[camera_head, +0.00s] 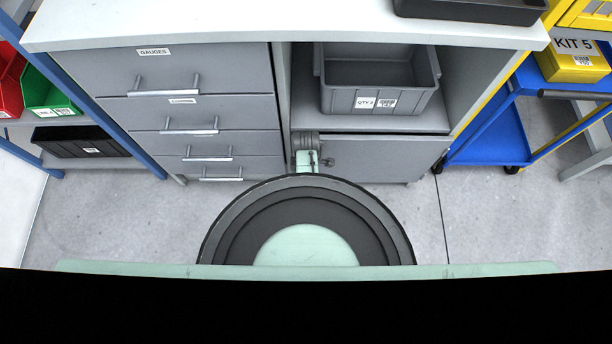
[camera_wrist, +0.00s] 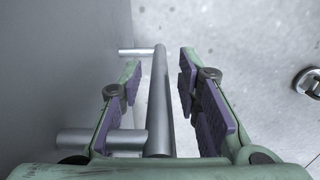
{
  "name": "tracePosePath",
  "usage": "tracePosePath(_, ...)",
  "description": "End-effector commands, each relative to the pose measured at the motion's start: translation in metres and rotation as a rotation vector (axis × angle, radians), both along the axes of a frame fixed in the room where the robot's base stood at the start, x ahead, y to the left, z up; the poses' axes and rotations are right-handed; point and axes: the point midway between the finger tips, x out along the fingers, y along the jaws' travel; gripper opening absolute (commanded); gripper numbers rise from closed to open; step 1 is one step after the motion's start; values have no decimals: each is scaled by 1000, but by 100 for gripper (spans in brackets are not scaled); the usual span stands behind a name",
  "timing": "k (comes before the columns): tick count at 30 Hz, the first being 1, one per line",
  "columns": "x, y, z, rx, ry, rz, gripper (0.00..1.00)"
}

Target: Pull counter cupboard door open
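The counter cupboard door (camera_head: 385,158) is a grey panel below the open shelf, right of the drawers; it looks closed. In the wrist view, a grey surface (camera_wrist: 60,70) fills the left side, and a round metal bar handle (camera_wrist: 160,100) stands off it on two posts. My gripper (camera_wrist: 161,62) is open, with purple-padded fingers on either side of the bar. A gap shows between the bar and each finger. In the head view, my arm covers the door's left edge, hiding the handle and most of my gripper.
Several grey drawers (camera_head: 180,108) with bar handles are left of the door. A grey bin (camera_head: 378,85) sits on the shelf above it. A blue cart (camera_head: 495,135) stands to the right, and a rack with bins (camera_head: 75,140) to the left. Floor (camera_head: 435,225) before the door's right side is clear.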

Motion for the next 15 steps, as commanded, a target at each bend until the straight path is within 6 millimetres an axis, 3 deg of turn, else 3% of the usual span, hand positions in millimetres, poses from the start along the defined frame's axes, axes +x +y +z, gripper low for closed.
tracePosePath(12,0,0,0,0,0,0,0)
tracePosePath(15,0,0,0,0,0,0,0)
